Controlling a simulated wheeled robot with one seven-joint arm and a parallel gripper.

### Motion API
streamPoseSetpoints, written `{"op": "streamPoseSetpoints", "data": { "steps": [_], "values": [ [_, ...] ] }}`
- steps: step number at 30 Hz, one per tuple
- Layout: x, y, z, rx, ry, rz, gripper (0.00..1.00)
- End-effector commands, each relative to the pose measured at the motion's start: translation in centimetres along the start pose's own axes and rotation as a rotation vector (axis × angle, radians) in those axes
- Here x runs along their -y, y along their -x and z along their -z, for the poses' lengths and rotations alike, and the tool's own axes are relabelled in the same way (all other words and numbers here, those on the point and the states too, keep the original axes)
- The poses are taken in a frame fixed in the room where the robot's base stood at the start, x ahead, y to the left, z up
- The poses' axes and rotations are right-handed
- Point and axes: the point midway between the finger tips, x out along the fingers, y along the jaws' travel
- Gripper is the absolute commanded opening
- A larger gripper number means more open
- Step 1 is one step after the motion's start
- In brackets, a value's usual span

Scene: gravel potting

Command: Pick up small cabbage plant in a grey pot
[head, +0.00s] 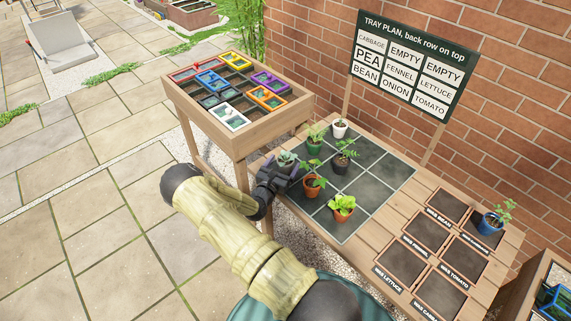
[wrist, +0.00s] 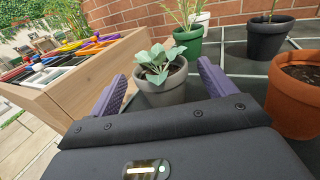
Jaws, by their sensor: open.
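The small cabbage plant (wrist: 160,62) has pale grey-green leaves and stands in a grey pot (wrist: 164,87) on the dark tiled tray. In the head view the cabbage plant (head: 286,158) is at the tray's left edge, its pot partly hidden by my gripper. My gripper (wrist: 163,92) is open, with its purple fingers on either side of the grey pot's near part. The pot looks upright, and I cannot tell whether a finger touches it. In the head view my gripper (head: 287,172) is low beside the plant.
A terracotta pot (wrist: 294,98) is close on the right. A green pot (wrist: 188,42) and a black pot (wrist: 270,38) stand behind. A wooden crate (wrist: 75,78) is close on the left. The plan sign (head: 412,65) stands behind the tray (head: 377,179).

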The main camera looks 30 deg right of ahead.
Motion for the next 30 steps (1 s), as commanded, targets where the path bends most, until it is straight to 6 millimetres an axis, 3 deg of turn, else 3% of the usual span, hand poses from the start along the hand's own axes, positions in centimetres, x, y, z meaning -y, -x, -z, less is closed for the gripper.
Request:
{"op": "streamPoseSetpoints", "data": {
  "steps": [3,8,24,30],
  "values": [
    [0.2,-2.0,-0.6,0.001,0.0,0.003,0.83],
    [0.1,-3.6,-0.4,0.001,0.0,0.001,0.83],
    [0.1,-3.6,-0.3,0.001,0.001,0.0,0.83],
    [0.1,-3.6,-0.3,0.001,0.001,0.0,0.46]
  ]
}}
